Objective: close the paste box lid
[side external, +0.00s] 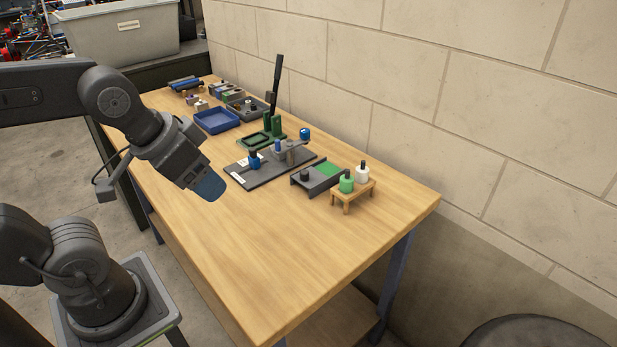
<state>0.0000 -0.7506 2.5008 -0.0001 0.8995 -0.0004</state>
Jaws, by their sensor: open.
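A low dark grey box (309,184) sits towards the right end of the table. A bright green surface (327,169) shows at its far right part, and a black knob (305,174) stands at its left part. It looks like the paste box. Whether the knob belongs to a lid is too small to tell. My gripper (212,188) is open and empty, pointing down and right with blue fingertips. It is above the table's near edge, left of the box and well apart from it.
A dark plate (250,181) with small upright parts lies just left of the box. A small wooden stand (353,191) with green and white bottles is close on its right. Green holders, a blue tray (217,121) and other bins stand farther back. The table's front is clear.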

